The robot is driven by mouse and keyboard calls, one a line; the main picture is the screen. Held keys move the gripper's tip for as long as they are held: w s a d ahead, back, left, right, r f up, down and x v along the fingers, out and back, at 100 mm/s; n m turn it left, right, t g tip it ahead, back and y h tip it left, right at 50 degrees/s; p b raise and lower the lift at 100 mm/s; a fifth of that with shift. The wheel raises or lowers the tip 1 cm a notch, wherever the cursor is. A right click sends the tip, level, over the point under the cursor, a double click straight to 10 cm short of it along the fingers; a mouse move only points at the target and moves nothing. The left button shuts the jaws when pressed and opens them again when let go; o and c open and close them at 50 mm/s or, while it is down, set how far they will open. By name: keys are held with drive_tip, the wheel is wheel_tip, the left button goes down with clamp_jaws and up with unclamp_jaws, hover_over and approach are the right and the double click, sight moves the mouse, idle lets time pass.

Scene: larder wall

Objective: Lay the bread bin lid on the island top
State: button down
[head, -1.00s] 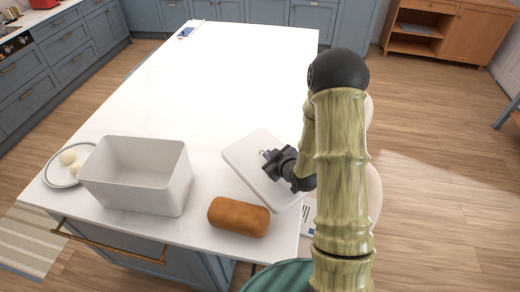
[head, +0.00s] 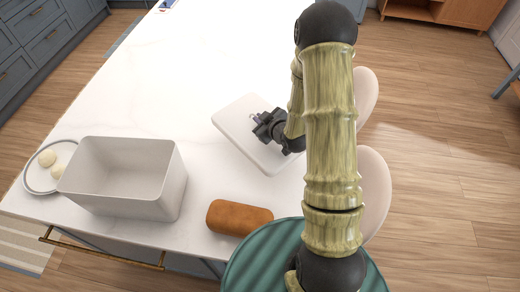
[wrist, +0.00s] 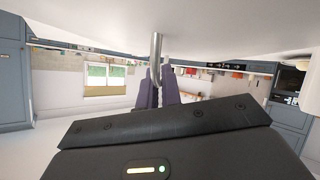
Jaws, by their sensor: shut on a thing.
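The bread bin lid (head: 240,136) is a pale flat panel over the right part of the white island top (head: 165,80). My gripper (head: 262,120) is shut on the lid's handle, a small metal bar that shows between the fingers in the wrist view (wrist: 157,48). The lid's pale face (wrist: 200,22) fills the top of the wrist view. I cannot tell whether the lid touches the island top or hangs just above it. The open bread bin (head: 125,195) stands at the near left and looks empty.
A brown loaf (head: 239,218) lies near the island's front edge, right of the bin. A plate (head: 32,178) with pale round items is at the far left. Pale seats (head: 372,185) stand along the right side. The island's far part is largely clear.

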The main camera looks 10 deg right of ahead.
drive_tip(key=shift+s+r, duration=0.1)
drive_tip(key=shift+s, duration=0.05)
drive_tip(key=shift+w+a+r+n+g+y+b, duration=0.25)
drive_tip(key=shift+a+n+y, duration=0.1)
drive_tip(key=shift+n+y, duration=0.3)
drive_tip(key=shift+w+a+r+n+g+y+b, duration=0.1)
drive_tip(key=shift+w+a+n+g+y+b, duration=0.2)
drive_tip(key=shift+n+y, duration=0.3)
drive_tip(key=shift+s+a+r+n+g+y+b, duration=0.15)
drive_tip(key=shift+n+g+y, duration=0.15)
drive_tip(key=shift+n+y, duration=0.2)
drive_tip(key=shift+s+a+f+n+g+y+b, duration=0.15)
drive_tip(key=shift+n+g+y, duration=0.1)
drive_tip(key=shift+n+y, duration=0.15)
drive_tip(key=shift+s+d+n+g+y+b, duration=0.2)
drive_tip(key=shift+n+g+y, duration=0.15)
drive_tip(key=shift+n, duration=0.15)
drive_tip(key=shift+s+d+n+g+y+b, duration=0.1)
drive_tip(key=shift+s+n+g+y+b, duration=0.05)
drive_tip(key=shift+n+g+y, duration=0.25)
drive_tip(key=shift+s+d+f+n+g+y, duration=0.3)
drive_tip(key=shift+s+d+n+g+y, duration=0.4)
drive_tip(key=shift+n, duration=0.25)
drive_tip(key=shift+f, duration=0.1)
drive_tip(key=shift+f+p, duration=0.35)
drive_tip(key=shift+f, duration=2.45)
drive_tip(key=shift+f, duration=0.1)
